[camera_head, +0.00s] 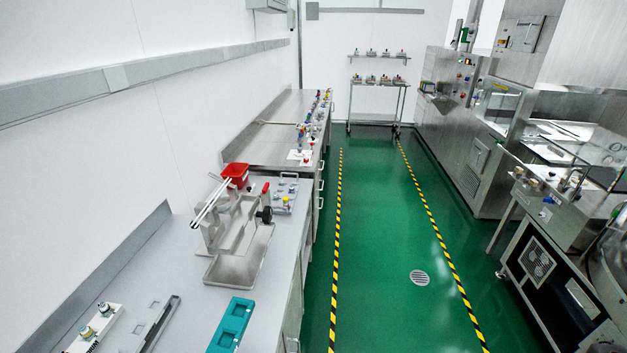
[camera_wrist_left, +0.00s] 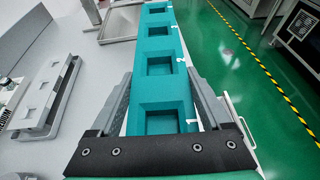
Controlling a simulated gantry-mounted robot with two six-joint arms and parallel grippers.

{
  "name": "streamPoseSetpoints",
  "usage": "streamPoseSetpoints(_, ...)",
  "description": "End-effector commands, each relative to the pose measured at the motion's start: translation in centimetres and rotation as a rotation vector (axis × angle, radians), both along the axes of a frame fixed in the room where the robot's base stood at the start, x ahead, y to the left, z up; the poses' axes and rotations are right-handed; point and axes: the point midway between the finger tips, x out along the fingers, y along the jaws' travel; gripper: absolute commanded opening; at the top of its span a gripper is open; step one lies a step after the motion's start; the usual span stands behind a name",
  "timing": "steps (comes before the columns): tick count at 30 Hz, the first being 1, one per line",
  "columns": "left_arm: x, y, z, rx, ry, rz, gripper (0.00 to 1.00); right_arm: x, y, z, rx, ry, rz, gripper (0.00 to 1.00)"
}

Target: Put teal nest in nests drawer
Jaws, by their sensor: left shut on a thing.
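The teal nest (camera_head: 232,325) is a long block with square pockets, at the bottom of the head view by the counter's front edge. In the left wrist view the teal nest (camera_wrist_left: 158,67) runs away from me, with white numbers along its right side. My left gripper (camera_wrist_left: 160,88) is shut on it, one finger along each long side. I cannot tell whether the nest rests on the counter or is slightly raised. The cabinet front shows white handles, one of them in the left wrist view (camera_wrist_left: 238,112); no open drawer is visible. My right gripper is not in view.
A grey nest (camera_head: 158,323) and a white holder with fittings (camera_head: 97,328) lie left of the teal nest. A metal tray (camera_head: 240,258) and a red bin (camera_head: 236,174) stand farther back. The green floor aisle (camera_head: 385,250) is clear.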

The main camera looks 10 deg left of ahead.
Motion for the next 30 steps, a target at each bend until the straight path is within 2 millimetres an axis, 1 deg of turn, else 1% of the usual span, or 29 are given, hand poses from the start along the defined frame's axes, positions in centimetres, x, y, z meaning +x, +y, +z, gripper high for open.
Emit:
streamPoseSetpoints(1,0.1,-0.8,2.1,0.005,-0.01,-0.031,0.12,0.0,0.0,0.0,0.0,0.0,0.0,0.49)
streamPoseSetpoints(3,-0.1,-2.2,4.6,0.004,-0.01,-0.075,0.12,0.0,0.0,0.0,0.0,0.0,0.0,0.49)
streamPoseSetpoints(6,-0.9,-3.9,7.4,0.003,-0.009,-0.134,0.12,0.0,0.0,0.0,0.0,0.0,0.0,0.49)
streamPoseSetpoints(9,-2.0,-5.2,9.5,0.002,-0.007,-0.179,0.12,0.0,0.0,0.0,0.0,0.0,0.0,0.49)
streamPoseSetpoints(12,-3.4,-6.3,10.9,0.001,-0.004,-0.214,0.12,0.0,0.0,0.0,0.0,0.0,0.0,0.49)
streamPoseSetpoints(13,-4.1,-6.7,11.0,-0.001,-0.001,-0.226,0.12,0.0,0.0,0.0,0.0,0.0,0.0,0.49)
streamPoseSetpoints(14,-4.6,-7.0,10.2,-0.003,0.005,-0.232,0.12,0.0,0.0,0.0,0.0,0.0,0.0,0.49)
streamPoseSetpoints(15,-4.8,-7.2,10.1,-0.003,0.004,-0.232,0.12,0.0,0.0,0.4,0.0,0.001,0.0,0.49)
streamPoseSetpoints(16,-4.7,-7.1,11.4,-0.001,0.001,-0.231,0.12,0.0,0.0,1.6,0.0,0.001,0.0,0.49)
streamPoseSetpoints(20,-5.1,-7.0,13.8,0.0,-0.001,-0.23,0.12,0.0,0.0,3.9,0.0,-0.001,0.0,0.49)
streamPoseSetpoints(23,-5.4,-7.0,15.9,-0.001,-0.001,-0.231,0.12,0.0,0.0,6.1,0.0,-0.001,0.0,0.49)
streamPoseSetpoints(26,-5.9,-7.0,18.7,-0.001,-0.001,-0.23,0.12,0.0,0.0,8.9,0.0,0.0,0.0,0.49)
streamPoseSetpoints(30,-6.7,-7.0,23.5,-0.002,0.0,-0.229,0.12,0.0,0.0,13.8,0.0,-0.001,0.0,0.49)
